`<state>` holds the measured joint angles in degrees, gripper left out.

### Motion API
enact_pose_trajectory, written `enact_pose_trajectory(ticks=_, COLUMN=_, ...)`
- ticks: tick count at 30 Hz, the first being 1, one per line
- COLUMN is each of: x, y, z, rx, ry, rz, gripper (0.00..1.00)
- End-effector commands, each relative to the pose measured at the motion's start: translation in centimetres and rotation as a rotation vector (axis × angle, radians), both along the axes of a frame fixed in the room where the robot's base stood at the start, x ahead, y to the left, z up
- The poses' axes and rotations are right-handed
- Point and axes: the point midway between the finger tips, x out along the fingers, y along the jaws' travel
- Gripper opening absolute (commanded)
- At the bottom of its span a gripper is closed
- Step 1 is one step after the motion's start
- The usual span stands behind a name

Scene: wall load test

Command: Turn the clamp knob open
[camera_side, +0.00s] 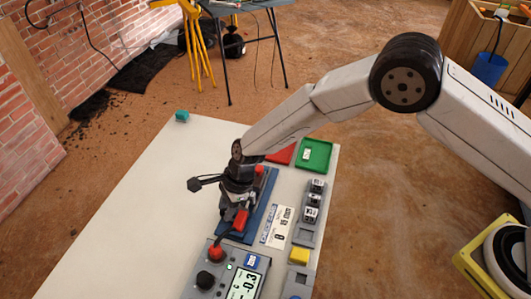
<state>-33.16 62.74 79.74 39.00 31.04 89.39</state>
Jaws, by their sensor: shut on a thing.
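My gripper (236,207) is at the blue base plate (262,207) on the pale table. It is dark and points down, with its jaws shut. A red part (241,219) shows right at the jaws and appears to be the clamp knob they are closed on. The dark fingers hide much of it, so I cannot tell how far it is turned. A small black camera-like piece (194,185) sticks out to the left of my gripper.
In front stands a grey meter with a lit display (245,283), a black knob (205,280) and a red-topped stalk (216,252). To the right are a yellow block (299,256), a grey tray of weights (308,228) and a green tray (323,147).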

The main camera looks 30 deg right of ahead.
Motion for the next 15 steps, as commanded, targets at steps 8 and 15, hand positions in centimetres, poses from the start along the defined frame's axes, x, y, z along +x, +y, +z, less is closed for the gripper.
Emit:
enact_pose_trajectory(ticks=8, x=0.07, y=-0.04, z=0.02, rx=0.0, ry=0.0, rz=0.052, gripper=0.0)
enact_pose_trajectory(ticks=15, x=0.21, y=-0.05, z=0.02, rx=0.0, ry=0.001, rz=0.181, gripper=0.0)
